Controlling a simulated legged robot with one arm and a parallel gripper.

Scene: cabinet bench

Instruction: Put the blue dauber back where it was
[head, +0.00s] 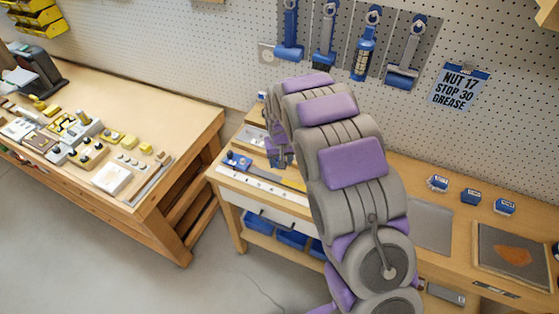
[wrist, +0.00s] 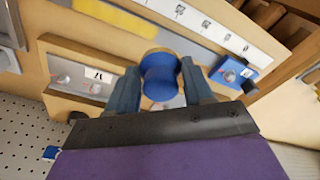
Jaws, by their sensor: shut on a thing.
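The blue dauber (wrist: 160,76) is between the two fingers of my gripper (wrist: 161,88) in the wrist view. Its round blue end faces the camera; its lower part is hidden. My gripper is shut on it, above a wooden holder (wrist: 58,58) with a label and small round metallic things in it. I cannot tell whether the dauber touches the holder. In the head view my gripper (head: 281,155) is over the left end of the wall bench, partly hidden by my arm, and the dauber cannot be made out.
A blue block (wrist: 232,72) with a round metal top lies right of my gripper in the wrist view. A white marked strip (head: 262,187) runs along the bench's front. Blue tools (head: 289,32) hang on the pegboard. A cluttered table (head: 180,110) stands left, across a gap.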

